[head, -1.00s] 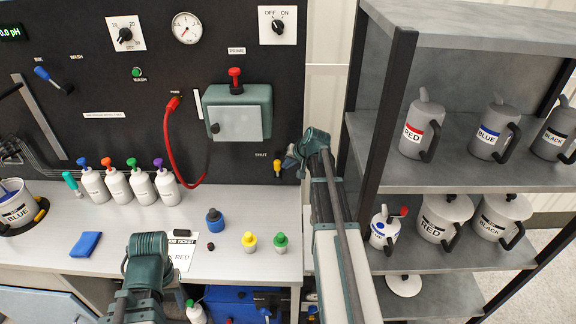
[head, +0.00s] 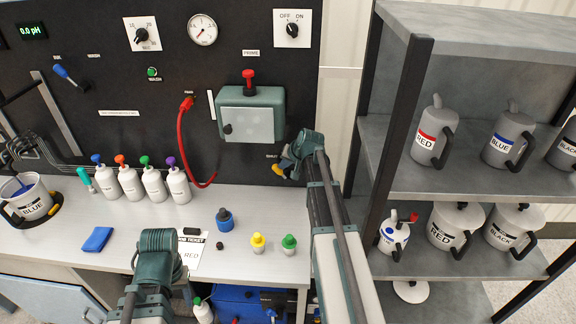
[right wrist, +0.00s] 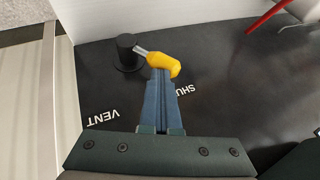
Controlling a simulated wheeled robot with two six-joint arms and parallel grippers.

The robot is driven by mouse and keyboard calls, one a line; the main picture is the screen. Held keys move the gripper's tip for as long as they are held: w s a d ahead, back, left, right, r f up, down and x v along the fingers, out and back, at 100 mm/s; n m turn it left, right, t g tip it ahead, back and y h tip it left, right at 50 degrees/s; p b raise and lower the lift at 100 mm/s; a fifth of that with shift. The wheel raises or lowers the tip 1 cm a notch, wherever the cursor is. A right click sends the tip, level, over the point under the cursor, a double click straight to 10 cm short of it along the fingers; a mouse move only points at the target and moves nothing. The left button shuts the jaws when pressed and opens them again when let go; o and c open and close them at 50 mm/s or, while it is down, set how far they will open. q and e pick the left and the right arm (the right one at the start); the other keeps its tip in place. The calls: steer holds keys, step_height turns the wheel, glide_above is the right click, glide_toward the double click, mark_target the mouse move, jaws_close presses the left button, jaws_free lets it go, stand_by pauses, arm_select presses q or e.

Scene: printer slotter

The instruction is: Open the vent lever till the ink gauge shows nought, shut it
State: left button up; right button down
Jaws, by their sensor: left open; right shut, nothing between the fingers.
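The vent lever, a yellow handle (head: 277,168) on a black pivot, is on the black panel's lower right. In the right wrist view, the handle (right wrist: 165,65) points from the pivot (right wrist: 127,52) toward the SHUT label (right wrist: 182,90) side, away from the VENT label (right wrist: 102,116). My right gripper (right wrist: 164,82) is shut and empty, its fingertips at the handle's end; contact is hard to tell. In the head view my right gripper (head: 292,158) partly covers the lever. A round dial gauge (head: 202,30) is high on the panel; its reading is too small. My left gripper (head: 158,248) is open above the bench front.
A grey box with a red knob (head: 249,78) and a red hose (head: 181,145) are left of the lever. White bottles (head: 153,184) and coloured-cap jars (head: 258,243) stand on the bench. A shelf (head: 390,150) with jugs stands close on the right.

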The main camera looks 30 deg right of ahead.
steer(key=shift+w+a, duration=0.2)
steer(key=shift+a, duration=0.25)
stand_by(0.3)
steer(key=shift+s+r, duration=0.1)
steer(key=p+v, duration=1.1)
steer(key=v, duration=0.2)
steer(key=shift+s+d+r, duration=0.25)
steer(key=shift+d, duration=0.15)
steer(key=shift+a, duration=0.1)
